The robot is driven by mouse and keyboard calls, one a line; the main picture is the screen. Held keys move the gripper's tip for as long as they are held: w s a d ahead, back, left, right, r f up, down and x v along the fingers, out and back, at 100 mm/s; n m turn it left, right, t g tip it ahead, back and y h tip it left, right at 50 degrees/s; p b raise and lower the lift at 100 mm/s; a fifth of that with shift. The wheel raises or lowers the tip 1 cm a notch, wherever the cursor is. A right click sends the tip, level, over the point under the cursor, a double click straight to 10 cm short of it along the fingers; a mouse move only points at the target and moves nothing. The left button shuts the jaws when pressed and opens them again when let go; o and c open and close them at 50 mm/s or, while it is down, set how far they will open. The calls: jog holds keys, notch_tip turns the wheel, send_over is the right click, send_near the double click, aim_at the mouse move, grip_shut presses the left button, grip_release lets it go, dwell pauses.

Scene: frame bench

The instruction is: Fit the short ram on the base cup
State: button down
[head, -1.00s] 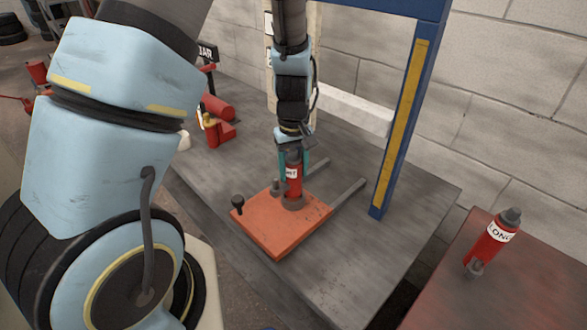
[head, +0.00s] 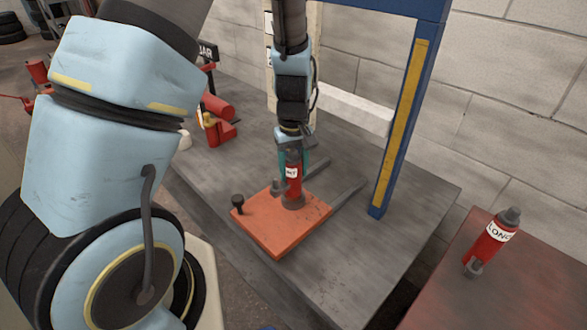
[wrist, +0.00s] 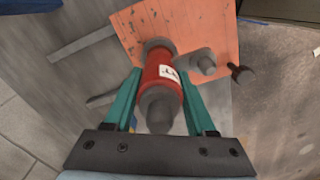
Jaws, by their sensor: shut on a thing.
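The short ram (head: 294,183) is a red cylinder with a white label, only partly readable. My gripper (head: 291,168) is shut on it and holds it upright. In the wrist view the teal fingers lie on both sides of the ram (wrist: 163,72), with its grey top end towards me. The base cup (head: 293,202) is a grey ring on the orange base plate (head: 270,230). The ram's lower end is at the cup, in line with it; I cannot tell how deep it sits. The cup's inside is hidden. A grey stub (wrist: 203,63) stands beside the ram's lower end.
Grey legs run behind the plate. A blue post (head: 400,130) with a yellow strip rises at right. Red equipment (head: 218,115) stands behind left.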

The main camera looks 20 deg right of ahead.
aim_at(294, 150)
jog(key=shift+f+b, duration=1.3)
jog(key=shift+f, duration=0.6)
jog(key=shift+c, duration=0.7)
grip_release()
notch_tip(294, 150, up, 11)
jog(key=shift+f+b, duration=0.1)
jog(key=shift+b, duration=0.6)
jog(key=s+a+r, duration=0.1)
jog(key=a+r, duration=0.1)
jog(key=a, duration=1)
jog(key=s+a+r+m+t, duration=0.1)
jog(key=a, duration=1.1)
jog(key=shift+a+r+m+t, duration=0.15)
jog(key=shift+r+m+t, duration=0.15)
jog(key=shift+r, duration=0.05)
